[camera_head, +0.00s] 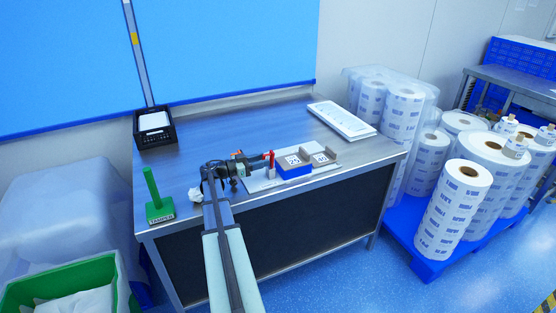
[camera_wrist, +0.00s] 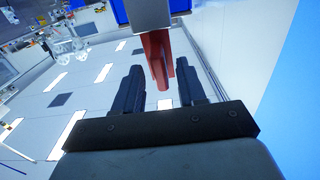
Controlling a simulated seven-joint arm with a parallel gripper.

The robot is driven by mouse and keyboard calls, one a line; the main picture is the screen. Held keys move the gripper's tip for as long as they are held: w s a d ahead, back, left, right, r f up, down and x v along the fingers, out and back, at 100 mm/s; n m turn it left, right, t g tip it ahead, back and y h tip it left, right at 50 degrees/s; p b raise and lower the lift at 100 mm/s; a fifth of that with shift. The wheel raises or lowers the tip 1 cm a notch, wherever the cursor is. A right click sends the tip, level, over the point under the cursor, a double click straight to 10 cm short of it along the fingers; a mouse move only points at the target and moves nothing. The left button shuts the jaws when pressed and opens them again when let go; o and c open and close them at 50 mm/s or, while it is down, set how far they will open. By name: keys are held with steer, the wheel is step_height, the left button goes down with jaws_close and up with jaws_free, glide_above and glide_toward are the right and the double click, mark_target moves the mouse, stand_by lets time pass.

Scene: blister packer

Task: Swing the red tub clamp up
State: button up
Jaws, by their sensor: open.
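The red tub clamp (camera_head: 271,158) stands at the left side of the blue tub (camera_head: 294,171) on the fixture plate. In the wrist view, the red clamp (camera_wrist: 156,58) shows as a red piece reaching from a grey block into the space between my fingers. My gripper (camera_head: 259,164) comes in from the left, low over the table, and points at the clamp. In the wrist view, my gripper (camera_wrist: 159,66) is open, with one dark finger on each side of the red piece. I cannot tell whether either finger touches it.
A grey block (camera_head: 321,160) with a label sits right of the blue tub. A green tamper (camera_head: 157,202) stands at the table's left front. The table's middle back is clear.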

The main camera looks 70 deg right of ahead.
steer(key=v, duration=0.8)
stand_by(0.6)
steer(key=shift+d, duration=0.1)
stand_by(0.3)
steer(key=s+a+f+m+t+y, duration=0.1)
steer(key=s+a+f+y, duration=0.2)
steer(key=s+a, duration=0.75)
steer(key=w+a+f+n+t+y, duration=0.1)
steer(key=w+a+f+n+t, duration=0.1)
steer(key=w+a+f+n, duration=0.35)
steer(key=w+a+f+n+t, duration=0.2)
steer(key=a+f, duration=0.4)
steer(key=f, duration=0.4)
steer(key=a+f+n+t+y, duration=0.25)
steer(key=a+f+n, duration=0.65)
steer(key=a+f, duration=0.65)
steer(key=s+a+f+n+y, duration=0.2)
steer(key=s+a+f+n, duration=0.1)
steer(key=a, duration=0.6)
steer(key=s+a+f+n+g+y, duration=0.1)
steer(key=s+a+f+n, duration=0.3)
steer(key=a, duration=0.6)
steer(key=s+a+f+n+y, duration=0.3)
steer(key=s+a, duration=0.3)
steer(key=a, duration=0.3)
steer(key=shift+s+a+f+n, duration=0.25)
steer(key=shift+f+n, duration=0.3)
steer(key=shift+n, duration=0.2)
